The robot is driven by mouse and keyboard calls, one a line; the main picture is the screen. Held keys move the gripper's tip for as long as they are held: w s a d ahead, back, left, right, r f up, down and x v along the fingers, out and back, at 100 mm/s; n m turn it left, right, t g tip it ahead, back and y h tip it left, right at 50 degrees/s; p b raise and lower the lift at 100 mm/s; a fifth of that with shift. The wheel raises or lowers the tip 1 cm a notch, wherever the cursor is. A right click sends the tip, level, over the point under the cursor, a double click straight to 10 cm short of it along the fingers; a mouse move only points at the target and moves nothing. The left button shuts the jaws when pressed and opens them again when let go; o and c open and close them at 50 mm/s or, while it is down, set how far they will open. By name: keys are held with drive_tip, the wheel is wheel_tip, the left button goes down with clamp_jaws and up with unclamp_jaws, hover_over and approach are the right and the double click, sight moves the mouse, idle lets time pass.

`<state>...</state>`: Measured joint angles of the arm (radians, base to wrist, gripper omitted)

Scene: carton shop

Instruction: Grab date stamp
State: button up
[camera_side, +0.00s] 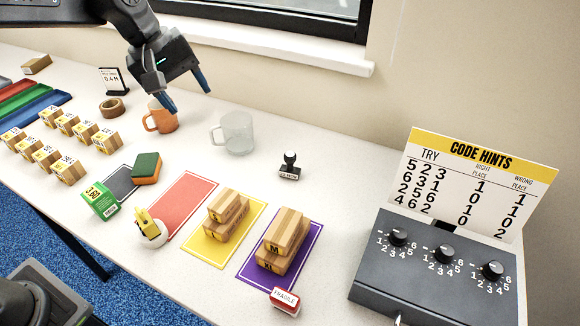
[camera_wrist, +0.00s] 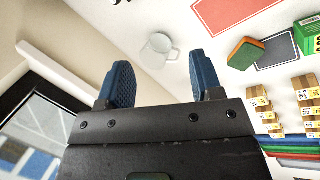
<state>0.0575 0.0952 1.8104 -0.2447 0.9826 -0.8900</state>
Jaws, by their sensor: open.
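A stamp with a round black knob handle and small lettering on its pale base (camera_side: 290,166) stands upright on the white table, right of the glass mug in the side view. Its lettering is too small to read surely. A small dark thing cut by the top edge of the wrist view (camera_wrist: 122,1) may be this stamp. A red and white stamp marked FRAGILE (camera_side: 285,301) lies at the table's front. My gripper (camera_side: 188,99) is open and empty above the back of the table, over the orange mug; its blue fingers also show in the wrist view (camera_wrist: 160,82).
A glass mug (camera_side: 237,133) stands between my gripper and the black stamp; an orange mug (camera_side: 161,117) is left of it. A dial box (camera_side: 440,270) fills the right. Table around the black stamp is clear.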

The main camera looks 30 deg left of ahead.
drive_tip(key=w+d+f+n+g+h, duration=0.1)
drive_tip(key=w+d+f+n, duration=0.35)
drive_tip(key=w+f, duration=0.35)
drive_tip(key=n+g+h, duration=0.1)
drive_tip(key=n, duration=0.4)
approach(285, 168)
drive_tip(key=shift+m, duration=0.25)
drive_tip(key=x, duration=0.4)
drive_tip(key=shift+s+d+r, duration=0.1)
drive_tip(key=shift+s+d, duration=0.05)
drive_tip(key=shift+d, duration=0.05)
drive_tip(key=shift+a+x, duration=0.2)
drive_tip(key=shift+x, duration=2.4)
drive_tip(key=c, duration=1)
